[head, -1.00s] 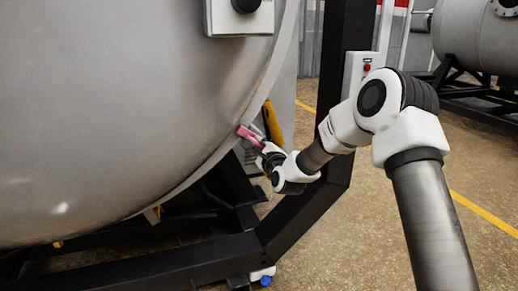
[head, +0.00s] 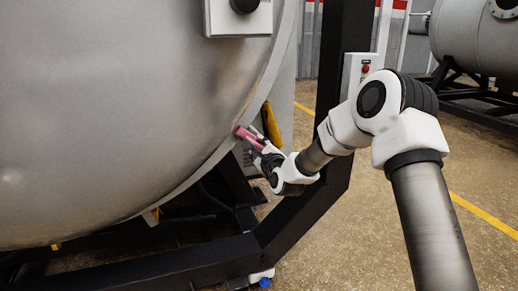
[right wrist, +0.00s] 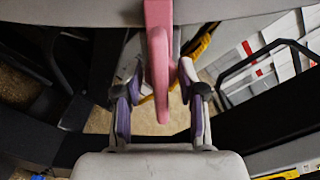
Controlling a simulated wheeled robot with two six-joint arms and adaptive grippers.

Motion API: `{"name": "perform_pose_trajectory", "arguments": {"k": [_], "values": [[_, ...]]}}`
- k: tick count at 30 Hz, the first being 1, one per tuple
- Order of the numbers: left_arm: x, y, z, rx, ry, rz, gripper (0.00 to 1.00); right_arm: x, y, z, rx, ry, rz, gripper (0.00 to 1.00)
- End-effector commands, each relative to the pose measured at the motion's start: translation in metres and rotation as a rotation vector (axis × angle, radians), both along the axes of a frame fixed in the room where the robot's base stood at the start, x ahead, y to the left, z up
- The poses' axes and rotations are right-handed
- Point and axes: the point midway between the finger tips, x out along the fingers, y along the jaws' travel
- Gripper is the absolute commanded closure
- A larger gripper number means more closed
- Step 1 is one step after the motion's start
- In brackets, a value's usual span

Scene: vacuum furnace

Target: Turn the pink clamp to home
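The pink clamp (head: 247,136) sits at the lower right rim of the big grey furnace door. In the right wrist view the pink clamp (right wrist: 159,50) hangs down from the rim at the top centre, its end reaching between my fingers. My right gripper (head: 263,152) is at the clamp, small and partly hidden in the head view. In the right wrist view my right gripper (right wrist: 160,82) is open, one purple-padded finger on each side of the clamp, with gaps visible on both sides. My left gripper is not in view.
The grey furnace door (head: 110,110) fills the left. A yellow part (head: 271,124) is just behind the clamp. A black frame post (head: 338,80) and lower beam (head: 160,268) stand close to my right arm. Open floor (head: 395,235) lies to the right.

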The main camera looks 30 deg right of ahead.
Motion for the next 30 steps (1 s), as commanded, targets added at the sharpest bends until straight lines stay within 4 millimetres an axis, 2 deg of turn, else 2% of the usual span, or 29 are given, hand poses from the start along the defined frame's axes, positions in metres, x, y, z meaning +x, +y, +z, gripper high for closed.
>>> {"name": "perform_pose_trajectory", "arguments": {"k": [5,12,16,21,30], "values": [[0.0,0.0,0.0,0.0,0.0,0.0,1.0,-0.02,0.004,0.0,0.004,0.0,0.0,0.6],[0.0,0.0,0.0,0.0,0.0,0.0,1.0,-0.079,0.019,0.0,0.005,0.001,0.001,0.6],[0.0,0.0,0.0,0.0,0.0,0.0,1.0,-0.104,0.025,0.0,0.005,0.001,0.001,0.6],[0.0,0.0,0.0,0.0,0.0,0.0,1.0,-0.116,0.028,0.0,0.002,0.0,0.001,0.6],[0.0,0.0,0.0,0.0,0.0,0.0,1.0,-0.116,0.028,0.0,0.001,0.001,0.001,0.6]]}}
